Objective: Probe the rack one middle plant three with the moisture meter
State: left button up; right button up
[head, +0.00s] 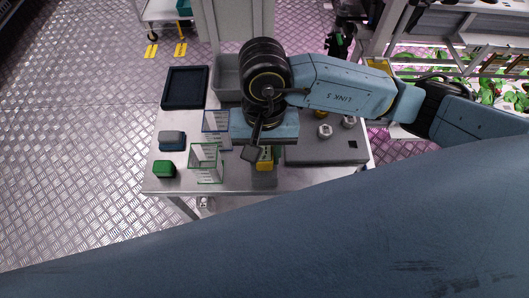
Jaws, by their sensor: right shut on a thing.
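My right gripper (262,148) is over the front middle of the metal table, seen from above with its blue body hiding much of its fingers. It is shut on a small yellow thing with a dark part, which I take to be the moisture meter (265,162). Its probe is not clear from here. I cannot tell which one is rack one's middle plant three. My left gripper is not in view.
On the table (232,186) are a black tray (185,87), a grey bin (222,78), clear-sided holders (206,163), a blue-grey box (172,140), a green block (164,169) and a grey board (318,151) with round metal pieces. A cart stands behind. Floor at left is clear.

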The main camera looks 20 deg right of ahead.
notch_tip(320, 180, up, 9)
jog(key=shift+r, duration=0.1)
jog(key=w+d+f+n+b, duration=0.1)
jog(key=w+d+f+n, duration=0.2)
jog(key=w+d, duration=0.9)
jog(key=shift+w, duration=0.45)
jog(key=shift+a, duration=0.2)
